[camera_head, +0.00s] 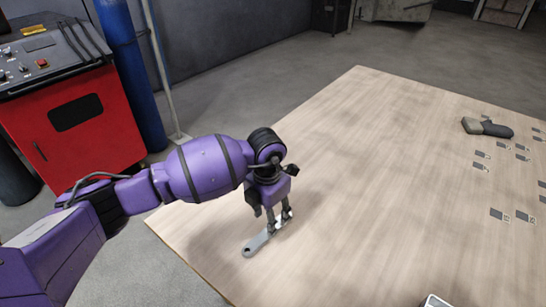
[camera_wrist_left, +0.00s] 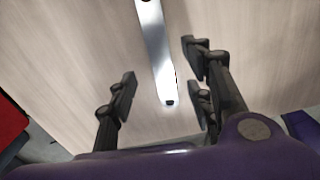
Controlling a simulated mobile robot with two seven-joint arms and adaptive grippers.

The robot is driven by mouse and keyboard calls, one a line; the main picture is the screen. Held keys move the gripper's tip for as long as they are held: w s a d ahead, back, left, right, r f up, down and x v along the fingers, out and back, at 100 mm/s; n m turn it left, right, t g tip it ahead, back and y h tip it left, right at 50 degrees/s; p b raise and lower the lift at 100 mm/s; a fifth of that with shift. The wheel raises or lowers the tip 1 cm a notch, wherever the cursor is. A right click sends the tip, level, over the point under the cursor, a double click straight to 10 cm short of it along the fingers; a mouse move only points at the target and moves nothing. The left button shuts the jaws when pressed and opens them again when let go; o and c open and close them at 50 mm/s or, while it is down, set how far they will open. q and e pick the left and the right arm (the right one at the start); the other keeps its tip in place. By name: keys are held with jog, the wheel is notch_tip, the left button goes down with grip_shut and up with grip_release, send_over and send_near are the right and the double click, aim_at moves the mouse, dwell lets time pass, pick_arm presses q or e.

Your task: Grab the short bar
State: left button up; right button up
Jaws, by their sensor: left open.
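A silvery flat metal bar (camera_head: 255,245) with a hole near its end and a rounded end lies on the wooden table, near its left edge. My left gripper (camera_head: 279,222) points down just over the bar's far part, which its fingers partly hide. In the left wrist view the bar (camera_wrist_left: 155,50) runs from the top edge down between the spread fingers of the gripper (camera_wrist_left: 165,88), with a visible gap on both sides. The left gripper is open and empty. My right gripper is not in view.
The pale wooden table (camera_head: 370,160) is mostly clear in the middle. A light-edged object (camera_head: 433,300) shows at the bottom edge. A red cabinet (camera_head: 75,115) stands at left.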

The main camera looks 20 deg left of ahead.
aim_at(260, 239)
pick_arm(q)
notch_tip(260, 239, down, 6)
jog(key=shift+d+r, duration=0.1)
jog(key=shift+r, duration=0.05)
jog(key=shift+w, duration=0.1)
grip_shut()
